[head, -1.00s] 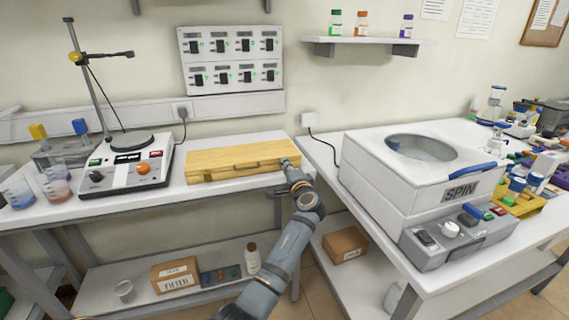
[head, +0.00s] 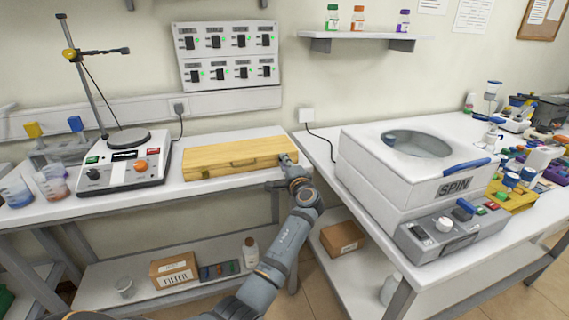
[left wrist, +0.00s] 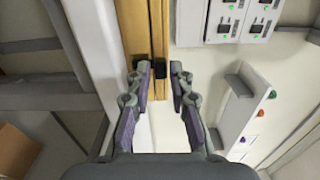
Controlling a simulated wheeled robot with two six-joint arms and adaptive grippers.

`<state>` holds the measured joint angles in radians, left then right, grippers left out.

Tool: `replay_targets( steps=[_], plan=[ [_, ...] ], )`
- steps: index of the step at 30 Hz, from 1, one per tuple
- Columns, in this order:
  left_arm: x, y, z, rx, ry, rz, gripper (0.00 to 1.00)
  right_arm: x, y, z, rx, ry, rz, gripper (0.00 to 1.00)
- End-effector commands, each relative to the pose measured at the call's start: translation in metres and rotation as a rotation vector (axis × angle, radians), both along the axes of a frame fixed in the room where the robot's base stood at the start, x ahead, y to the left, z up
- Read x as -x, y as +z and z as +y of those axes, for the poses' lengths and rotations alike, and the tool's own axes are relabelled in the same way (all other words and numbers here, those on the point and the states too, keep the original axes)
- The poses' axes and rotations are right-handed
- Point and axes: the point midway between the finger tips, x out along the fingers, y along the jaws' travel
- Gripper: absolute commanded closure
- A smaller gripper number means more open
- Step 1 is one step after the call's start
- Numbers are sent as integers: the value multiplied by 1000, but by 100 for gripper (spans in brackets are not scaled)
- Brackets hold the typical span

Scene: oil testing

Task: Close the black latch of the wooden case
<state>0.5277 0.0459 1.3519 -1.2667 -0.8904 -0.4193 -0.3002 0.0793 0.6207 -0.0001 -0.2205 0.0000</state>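The closed wooden case (head: 235,161) lies flat on the left table, its handle on the front side. My left gripper (head: 285,158) is at the case's right end and hides part of it in the head view. In the left wrist view the wooden case (left wrist: 154,25) runs up the picture. A black latch part (left wrist: 160,70) sits at its near end, just beyond and between the fingertips. My left gripper (left wrist: 160,82) is open there, its two fingers apart with nothing held. A second dark piece (left wrist: 137,63) shows partly behind the left finger. My right gripper is not in view.
A hot plate with a stand (head: 125,160) is left of the case. The white spin machine (head: 400,175) is on the right table, beyond a gap. A switch panel (head: 228,55) hangs on the wall behind. A lower shelf holds a box (head: 174,271) and a bottle (head: 250,252).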

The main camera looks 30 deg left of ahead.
Motion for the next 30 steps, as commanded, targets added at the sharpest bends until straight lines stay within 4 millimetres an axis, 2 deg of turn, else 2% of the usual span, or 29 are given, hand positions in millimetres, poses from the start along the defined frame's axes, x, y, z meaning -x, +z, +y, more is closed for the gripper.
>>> replay_targets(
  steps=[1, 2, 11, 14, 22, 30],
  plan=[
    [0, 0, 0, 0, 0, 0, 68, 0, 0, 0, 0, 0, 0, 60],
    [0, 0, 0, 0, 0, 0, 64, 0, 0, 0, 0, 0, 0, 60],
    [1, 0, -1, 1, 0, -1, 64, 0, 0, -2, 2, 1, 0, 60],
    [8, 0, -10, 2, -2, -2, 64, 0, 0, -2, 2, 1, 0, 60],
    [40, -1, -48, 4, -2, 0, 64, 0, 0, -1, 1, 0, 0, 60],
    [49, 0, -57, -1, 1, -1, 64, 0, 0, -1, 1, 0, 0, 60]
  ],
)
